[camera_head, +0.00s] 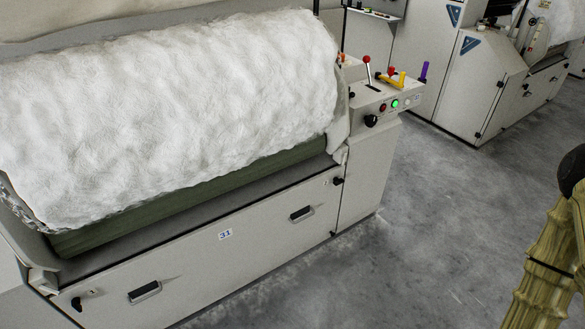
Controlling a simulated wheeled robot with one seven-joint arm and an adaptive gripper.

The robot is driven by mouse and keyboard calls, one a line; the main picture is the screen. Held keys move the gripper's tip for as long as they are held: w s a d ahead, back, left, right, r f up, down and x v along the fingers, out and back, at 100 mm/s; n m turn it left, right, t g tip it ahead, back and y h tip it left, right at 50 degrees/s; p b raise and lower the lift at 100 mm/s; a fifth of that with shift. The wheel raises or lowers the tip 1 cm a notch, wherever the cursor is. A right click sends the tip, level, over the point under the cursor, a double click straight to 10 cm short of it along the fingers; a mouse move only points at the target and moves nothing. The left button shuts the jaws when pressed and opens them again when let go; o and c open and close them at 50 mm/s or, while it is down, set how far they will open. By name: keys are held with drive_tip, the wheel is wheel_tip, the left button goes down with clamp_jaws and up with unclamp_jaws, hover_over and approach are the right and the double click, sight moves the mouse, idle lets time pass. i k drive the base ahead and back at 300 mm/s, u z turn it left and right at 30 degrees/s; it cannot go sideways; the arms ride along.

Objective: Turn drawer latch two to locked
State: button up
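A long pale drawer front (225,262) runs along the bottom of the near machine and looks closed. A small black latch (338,181) sits at its upper right end, beside a tiny pale label. Another black latch (77,304) sits at its lower left end, its lever appearing to hang down, also with a small label. The label figures are too small to read surely, so I cannot tell which latch is number two. The right latch's lever looks roughly sideways, but its exact setting is unclear. My gripper is not in view.
Two recessed handles (144,292) and (302,213) and a "31" plate (225,234) are on the drawer front. White fibre (170,110) lies above. A control panel (385,100) stands right. An olive jointed part (548,265) fills the lower right. Grey floor (420,200) is clear.

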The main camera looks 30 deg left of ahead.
sight(336, 182)
drive_tip(key=u, duration=0.25)
drive_tip(key=i, duration=0.4)
drive_tip(key=u, duration=0.3)
drive_tip(key=k, duration=1.1)
drive_tip(key=z, duration=0.8)
drive_tip(key=i, duration=0.85)
drive_tip(key=u, duration=0.35)
drive_tip(key=i, duration=0.75)
drive_tip(key=u, duration=1.15)
drive_tip(key=i, duration=0.25)
drive_tip(key=u, duration=0.1)
